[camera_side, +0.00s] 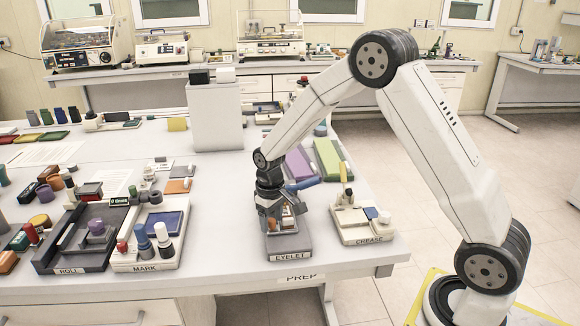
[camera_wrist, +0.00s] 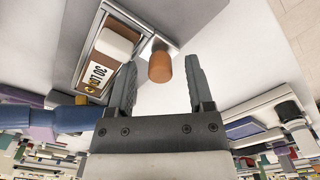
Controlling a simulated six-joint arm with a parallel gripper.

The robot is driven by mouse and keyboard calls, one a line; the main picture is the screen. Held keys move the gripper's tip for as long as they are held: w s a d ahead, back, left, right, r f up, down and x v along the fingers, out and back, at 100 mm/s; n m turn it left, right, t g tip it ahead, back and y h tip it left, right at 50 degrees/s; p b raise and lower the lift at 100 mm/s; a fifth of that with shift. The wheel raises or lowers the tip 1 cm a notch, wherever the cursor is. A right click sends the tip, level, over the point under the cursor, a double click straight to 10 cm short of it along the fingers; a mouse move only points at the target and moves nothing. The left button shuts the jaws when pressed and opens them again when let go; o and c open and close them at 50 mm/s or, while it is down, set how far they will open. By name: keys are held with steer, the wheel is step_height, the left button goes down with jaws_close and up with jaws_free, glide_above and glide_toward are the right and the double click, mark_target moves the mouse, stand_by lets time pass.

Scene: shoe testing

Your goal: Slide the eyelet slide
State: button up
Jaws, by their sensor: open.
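The eyelet station (camera_side: 289,245) is a dark grey base labelled EYELET near the front edge of the table. My gripper (camera_side: 283,215) points down over it and hides much of its upper part. In the wrist view my gripper (camera_wrist: 160,62) is open, with a brown-orange knob (camera_wrist: 160,68) between its fingers and a gap visible on both sides. Beside the knob is a metal-edged recess holding a brown block with a white top (camera_wrist: 113,45) and a small number label. A blue lever (camera_side: 304,184) sticks out at the station; it also shows in the wrist view (camera_wrist: 45,118).
The CREASE station (camera_side: 362,238) stands close on the right. The MARK station (camera_side: 150,250) and ROLL station (camera_side: 75,255) stand to the left. Purple (camera_side: 298,165) and green (camera_side: 327,158) panels lie behind. Bare tabletop (camera_side: 225,235) lies left of the eyelet station.

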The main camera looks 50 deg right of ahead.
jaws_close()
stand_by(1.4)
